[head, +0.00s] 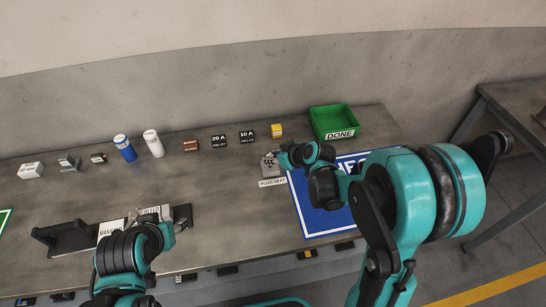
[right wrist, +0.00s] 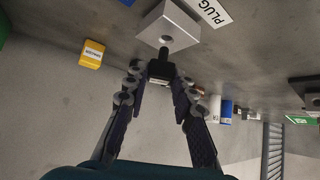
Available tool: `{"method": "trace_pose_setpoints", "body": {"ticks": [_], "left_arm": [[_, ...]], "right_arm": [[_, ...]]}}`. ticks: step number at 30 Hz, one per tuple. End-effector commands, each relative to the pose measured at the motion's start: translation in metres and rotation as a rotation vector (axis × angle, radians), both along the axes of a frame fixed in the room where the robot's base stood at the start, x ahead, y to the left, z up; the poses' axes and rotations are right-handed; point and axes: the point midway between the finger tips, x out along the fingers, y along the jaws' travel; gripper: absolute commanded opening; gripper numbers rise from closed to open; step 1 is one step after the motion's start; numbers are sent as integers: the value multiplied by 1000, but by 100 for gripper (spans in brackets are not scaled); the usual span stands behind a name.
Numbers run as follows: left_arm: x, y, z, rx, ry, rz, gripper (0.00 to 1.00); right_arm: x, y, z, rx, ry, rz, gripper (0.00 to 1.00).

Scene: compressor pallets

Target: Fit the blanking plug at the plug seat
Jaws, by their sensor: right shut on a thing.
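The plug seat is a light metal block (right wrist: 168,30) with a dark hole in the face toward me. In the head view the block (head: 267,164) stands on the bench behind its PLUG SEAT label (head: 272,183). My right gripper (right wrist: 160,76) is shut on a small black piece, apparently the blanking plug (right wrist: 160,68). The plug is just short of the hole in the picture, and I cannot tell whether it touches the block. In the head view my right gripper (head: 284,158) is beside the seat and hides the plug. My left gripper (head: 170,234) is over the front of the bench, its jaws unclear.
A green DONE bin (head: 334,122) and a blue mat (head: 318,218) lie right of the seat. Relays (head: 219,142), a yellow block (head: 277,130), a blue can (head: 124,148) and a white can (head: 153,143) line the back. A black holder (head: 65,238) is at front left.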

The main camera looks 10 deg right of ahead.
Motion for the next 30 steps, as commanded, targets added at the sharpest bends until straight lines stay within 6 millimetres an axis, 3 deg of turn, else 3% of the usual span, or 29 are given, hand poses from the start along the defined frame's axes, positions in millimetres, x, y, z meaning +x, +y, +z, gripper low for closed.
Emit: {"method": "trace_pose_setpoints", "body": {"ticks": [30], "left_arm": [[0,0,-22,0,0,0,45]], "right_arm": [[0,0,-23,0,0,0,0]]}}
